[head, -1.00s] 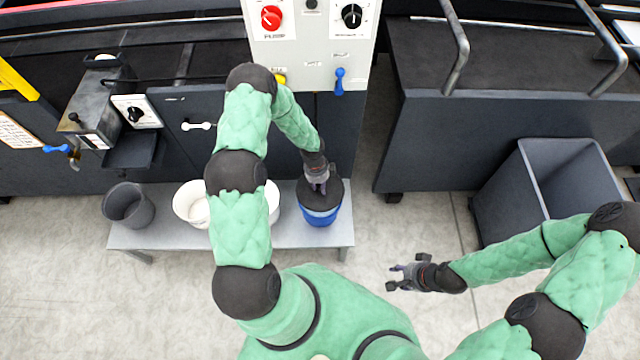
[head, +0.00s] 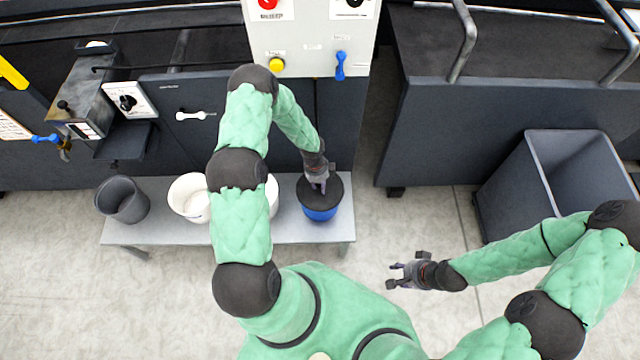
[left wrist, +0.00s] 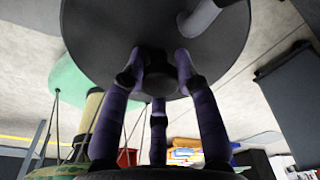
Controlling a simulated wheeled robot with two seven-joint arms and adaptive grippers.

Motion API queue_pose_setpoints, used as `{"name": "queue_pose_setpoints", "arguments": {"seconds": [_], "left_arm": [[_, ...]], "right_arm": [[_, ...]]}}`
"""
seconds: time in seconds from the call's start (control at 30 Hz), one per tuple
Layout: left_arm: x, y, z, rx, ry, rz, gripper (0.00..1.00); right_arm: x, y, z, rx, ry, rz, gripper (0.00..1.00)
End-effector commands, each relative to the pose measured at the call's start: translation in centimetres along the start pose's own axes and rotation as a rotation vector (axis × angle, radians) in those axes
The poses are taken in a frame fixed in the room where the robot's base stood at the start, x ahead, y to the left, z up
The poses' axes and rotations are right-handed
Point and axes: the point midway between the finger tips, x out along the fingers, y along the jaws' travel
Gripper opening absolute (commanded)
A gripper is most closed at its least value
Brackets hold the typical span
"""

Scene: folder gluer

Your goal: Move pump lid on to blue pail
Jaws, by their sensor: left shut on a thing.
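The pump lid (head: 336,193) is a dark round disc held by my left gripper (head: 319,186). It lies level over the mouth of the blue pail (head: 319,214) on the grey bench and covers its opening. I cannot tell whether lid and rim touch. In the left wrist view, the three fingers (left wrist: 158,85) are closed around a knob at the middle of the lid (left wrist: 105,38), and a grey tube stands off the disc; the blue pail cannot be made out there. My right gripper (head: 393,270) is open and empty above the floor.
The grey bench (head: 235,231) also holds white buckets (head: 187,205), partly behind my left arm, and a dark grey bucket (head: 123,205). The control panel (head: 310,45) and machine stand behind. A large grey bin (head: 500,195) is at the right. Floor in front is clear.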

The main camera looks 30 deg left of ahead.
Motion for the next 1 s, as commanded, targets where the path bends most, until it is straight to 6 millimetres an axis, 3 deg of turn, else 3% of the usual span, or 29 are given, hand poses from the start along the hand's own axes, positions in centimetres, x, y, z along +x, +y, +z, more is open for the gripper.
{"name": "queue_pose_setpoints", "arguments": {"seconds": [0.03, 0.07, 0.13, 0.17, 0.57, 0.77, 1.0], "left_arm": [[-0.1, -0.1, 0.0, 0.0, -0.001, -0.001, 0.0], [-0.1, -0.1, 0.0, 0.0, -0.001, -0.001, 0.34], [-0.1, -0.1, 0.0, 0.0, -0.001, -0.001, 0.54], [-0.1, -0.1, 0.0, 0.0, 0.0, -0.001, 0.59], [-0.4, 0.0, 0.0, 0.0, -0.001, -0.001, 0.59], [-3.1, -0.1, 0.1, -0.001, -0.002, -0.003, 0.59], [-8.0, -0.1, 0.0, -0.001, -0.002, -0.004, 0.59]], "right_arm": [[0.0, 0.0, 0.0, 0.0, 0.0, 0.0, 0.4], [0.0, 0.0, 0.0, 0.0, 0.0, 0.0, 0.4], [0.0, 0.0, 0.0, 0.0, 0.0, 0.0, 0.4], [0.0, 0.0, 0.0, 0.0, 0.0, 0.0, 0.4], [0.0, 0.0, 0.0, 0.0, 0.0, 0.0, 0.4], [0.0, 0.0, 0.0, 0.0, 0.0, 0.0, 0.4], [0.0, 0.0, 0.0, 0.0, 0.0, 0.0, 0.4]]}}
